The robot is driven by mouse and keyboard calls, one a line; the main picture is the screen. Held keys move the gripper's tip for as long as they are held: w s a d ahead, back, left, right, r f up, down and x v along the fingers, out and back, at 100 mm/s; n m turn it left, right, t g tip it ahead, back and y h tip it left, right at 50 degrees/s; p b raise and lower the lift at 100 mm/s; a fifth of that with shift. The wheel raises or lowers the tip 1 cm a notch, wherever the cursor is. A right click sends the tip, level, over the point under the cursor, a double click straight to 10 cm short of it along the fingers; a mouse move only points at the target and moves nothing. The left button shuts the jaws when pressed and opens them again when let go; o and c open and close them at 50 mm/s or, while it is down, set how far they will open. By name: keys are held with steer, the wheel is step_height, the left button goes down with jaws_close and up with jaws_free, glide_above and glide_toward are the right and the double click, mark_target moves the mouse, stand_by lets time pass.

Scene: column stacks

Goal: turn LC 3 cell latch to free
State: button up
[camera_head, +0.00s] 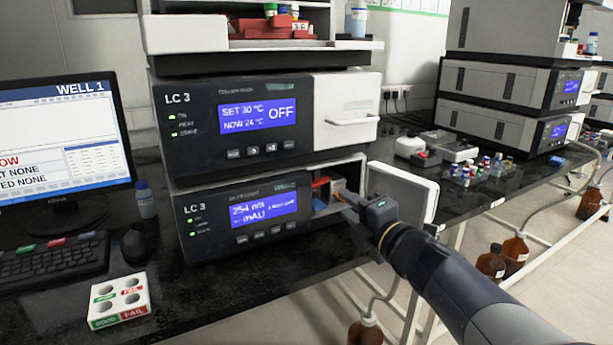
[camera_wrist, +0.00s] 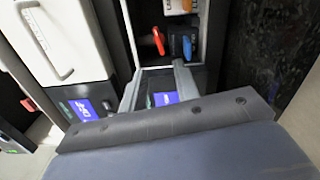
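The lower LC 3 unit (camera_head: 246,215) has its right-hand compartment open, with the white door (camera_head: 402,190) swung out to the right. Inside, a red-orange lever (camera_wrist: 158,41) hangs beside a blue part (camera_wrist: 186,46). In the head view the orange piece (camera_head: 320,183) shows small in the compartment. Which of these is the cell latch, and its setting, I cannot tell. My gripper (camera_head: 347,207) is at the compartment mouth, partly hiding the inside. In the wrist view my gripper (camera_wrist: 157,72) has its two fingers apart and nothing visible between them, just short of the lever and blue part.
The upper LC 3 unit (camera_head: 242,118) reads OFF, with a closed white door (camera_head: 347,112) above the compartment. A monitor (camera_head: 60,140), mouse (camera_head: 133,245) and white sorting block (camera_head: 119,300) stand left. Vials (camera_head: 470,172) stand right on the black bench.

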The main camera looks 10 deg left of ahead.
mark_target(320, 185)
steer(key=b+x, duration=0.2)
steer(key=x, duration=0.8)
steer(key=shift+w+a, duration=0.2)
steer(key=shift+c, duration=0.2)
jaws_close()
